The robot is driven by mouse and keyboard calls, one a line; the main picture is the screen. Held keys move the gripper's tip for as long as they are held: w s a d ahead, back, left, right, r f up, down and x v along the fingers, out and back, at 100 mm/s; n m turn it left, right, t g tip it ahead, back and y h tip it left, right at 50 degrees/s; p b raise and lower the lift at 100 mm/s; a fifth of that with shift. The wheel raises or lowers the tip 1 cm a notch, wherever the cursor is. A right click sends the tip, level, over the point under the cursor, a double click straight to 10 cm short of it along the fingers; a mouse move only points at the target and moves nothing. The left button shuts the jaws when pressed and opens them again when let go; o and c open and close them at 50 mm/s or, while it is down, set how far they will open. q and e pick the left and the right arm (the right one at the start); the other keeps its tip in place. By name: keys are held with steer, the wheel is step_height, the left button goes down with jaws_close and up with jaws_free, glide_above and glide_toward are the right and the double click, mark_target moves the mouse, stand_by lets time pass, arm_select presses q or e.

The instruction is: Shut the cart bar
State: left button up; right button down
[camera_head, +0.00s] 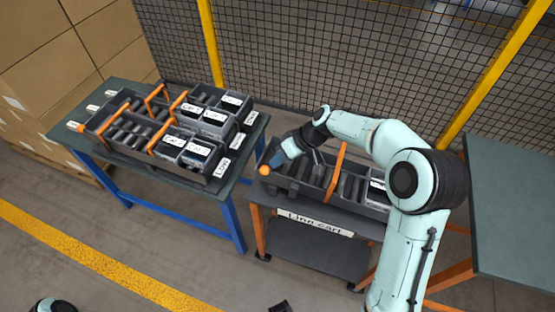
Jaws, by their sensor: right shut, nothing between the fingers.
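The line cart (315,222) stands in the middle, its label facing me. A grey tote with dark slots (310,180) sits on its top, with an orange handle (337,170) arching over it. An orange ball knob (264,170) shows at the cart's left end, perhaps the end of the cart bar; the bar itself I cannot make out. My right gripper (275,159) is shut and empty, right beside the knob; I cannot tell whether they touch. My right forearm and wrist reach over the cart and hide part of its right side.
A blue-legged table (248,150) at left carries totes with orange handles and labelled bins. A green-topped table (515,200) stands at right. Mesh fencing (300,60) with yellow posts runs behind, with stacked cartons (45,50) at far left. The floor in front is clear.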

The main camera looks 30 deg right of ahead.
steer(key=shift+s+a+n+g, duration=0.1)
steer(key=shift+a+n+g, duration=0.2)
steer(key=shift+a+n, duration=0.2)
stand_by(0.4)
steer(key=shift+s+a+n, duration=0.1)
steer(key=shift+a+n, duration=0.05)
steer(key=shift+n, duration=0.15)
steer(key=shift+s+a+n+g+y+b, duration=0.35)
steer(key=shift+a+n+g+y, duration=0.25)
steer(key=shift+n, duration=0.5)
steer(key=s+a+n+g+h+p, duration=0.2)
steer(key=s+n+g, duration=0.5)
steer(key=n, duration=0.7)
steer(key=shift+s+a+f+n+h+p, duration=0.15)
steer(key=shift+s+a+n+h+p, duration=0.2)
steer(key=shift+s+h, duration=0.4)
steer(key=shift+d, duration=0.1)
